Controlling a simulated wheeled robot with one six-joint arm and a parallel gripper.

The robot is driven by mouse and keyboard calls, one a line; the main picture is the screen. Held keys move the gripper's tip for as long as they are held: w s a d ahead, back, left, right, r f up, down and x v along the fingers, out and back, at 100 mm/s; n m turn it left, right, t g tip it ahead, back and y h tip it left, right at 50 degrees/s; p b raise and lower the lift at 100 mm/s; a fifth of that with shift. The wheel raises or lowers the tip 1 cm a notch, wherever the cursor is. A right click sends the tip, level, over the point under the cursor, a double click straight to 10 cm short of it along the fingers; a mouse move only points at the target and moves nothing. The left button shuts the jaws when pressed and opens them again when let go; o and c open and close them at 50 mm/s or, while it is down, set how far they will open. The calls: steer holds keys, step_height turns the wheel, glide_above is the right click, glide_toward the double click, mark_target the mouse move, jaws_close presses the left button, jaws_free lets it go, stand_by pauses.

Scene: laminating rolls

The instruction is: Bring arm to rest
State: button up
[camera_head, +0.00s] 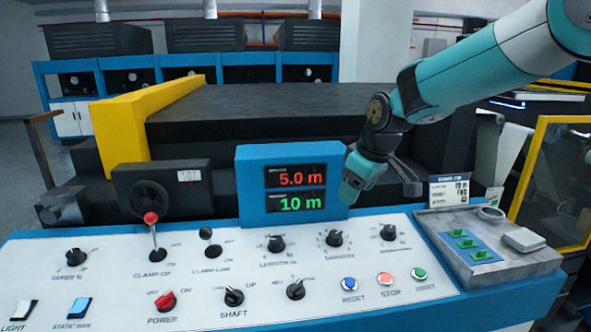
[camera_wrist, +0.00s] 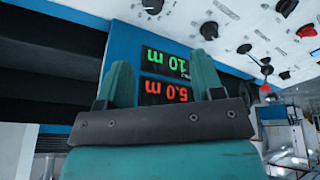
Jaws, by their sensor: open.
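My gripper (camera_head: 378,190) is at the end of my teal arm, above the back edge of the control panel (camera_head: 110,290). It is open and empty, just right of the blue display box (camera_head: 290,158), which reads 5.0 m in red and 10 m in green. In the wrist view, my gripper (camera_wrist: 163,80) shows two teal fingers spread apart in front of the display (camera_wrist: 166,75), with nothing between them. I cannot tell how far the fingers are from the display.
The panel carries several black knobs, a red-tipped lever (camera_head: 152,218), a red power switch (camera_head: 166,301) and round buttons (camera_head: 385,279). A grey tray (camera_head: 487,262) sits at the right. A yellow bar (camera_head: 150,100) and dark machine body (camera_head: 260,110) stand behind.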

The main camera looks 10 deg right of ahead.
steer(key=s+a+g+y, duration=0.1)
steer(key=s+a+g, duration=0.1)
steer(key=s, duration=1.4)
steer(key=s+a+m+g+y, duration=0.1)
steer(key=s+a, duration=0.3)
steer(key=s, duration=1.2)
steer(key=shift+s+a+r+g, duration=0.3)
steer(key=shift+r+g, duration=0.1)
steer(key=shift+c, duration=0.2)
